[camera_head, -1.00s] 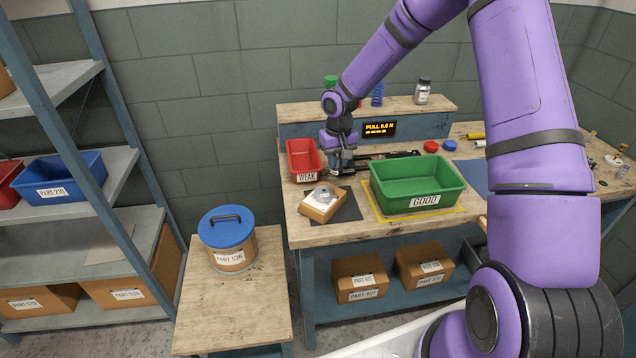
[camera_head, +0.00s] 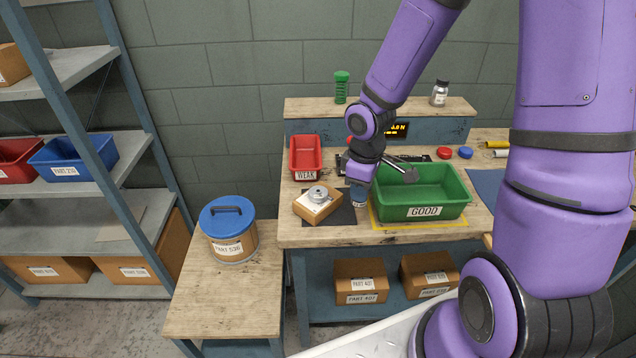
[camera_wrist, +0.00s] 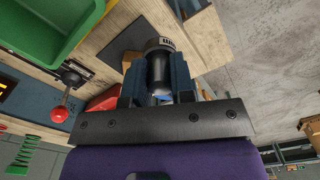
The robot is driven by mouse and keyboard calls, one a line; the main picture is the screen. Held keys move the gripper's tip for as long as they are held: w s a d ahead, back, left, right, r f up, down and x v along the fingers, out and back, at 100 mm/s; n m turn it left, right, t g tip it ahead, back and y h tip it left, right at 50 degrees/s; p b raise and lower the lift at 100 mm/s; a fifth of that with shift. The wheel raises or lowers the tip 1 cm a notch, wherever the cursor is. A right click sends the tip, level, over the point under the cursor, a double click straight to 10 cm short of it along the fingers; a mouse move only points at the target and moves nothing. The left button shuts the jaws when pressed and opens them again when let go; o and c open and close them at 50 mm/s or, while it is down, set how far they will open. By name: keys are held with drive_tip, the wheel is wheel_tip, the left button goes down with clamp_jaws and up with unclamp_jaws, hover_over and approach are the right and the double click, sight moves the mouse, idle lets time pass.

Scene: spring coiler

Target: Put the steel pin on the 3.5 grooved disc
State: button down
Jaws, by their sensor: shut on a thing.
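My gripper (camera_head: 359,197) is over the dark mat, between the tan block (camera_head: 310,207) and the green GOOD bin (camera_head: 425,212). In the wrist view, my gripper (camera_wrist: 157,66) is shut on a grey, metal-looking cylinder (camera_wrist: 158,70) with a dark, marked band at its far end. I cannot tell whether this is the steel pin. A silver round disc (camera_head: 318,193) with a raised centre lies on the tan block. Its number and any groove are too small to make out. In the wrist view the block's disc is hidden or cut off.
The red WEAK bin (camera_head: 306,153) stands behind the block. The tester display (camera_head: 399,130) is partly hidden by my arm. In the wrist view a lever with a red ball (camera_wrist: 60,113) shows left of my gripper. A blue-lidded drum (camera_head: 228,217) stands on the low bench.

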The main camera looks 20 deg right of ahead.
drive_tip(key=w+a, duration=0.2)
drive_tip(key=w, duration=0.2)
drive_tip(key=w+a+f, duration=0.1)
drive_tip(key=w, duration=0.3)
drive_tip(key=w+a, duration=0.2)
drive_tip(key=w, duration=0.2)
drive_tip(key=shift+w+a+f, duration=0.15)
drive_tip(key=shift+w+a, duration=0.15)
drive_tip(key=shift+a, duration=0.05)
drive_tip(key=shift+f, duration=1.75)
drive_tip(key=shift+f, duration=0.1)
drive_tip(key=c, duration=1)
unclamp_jaws()
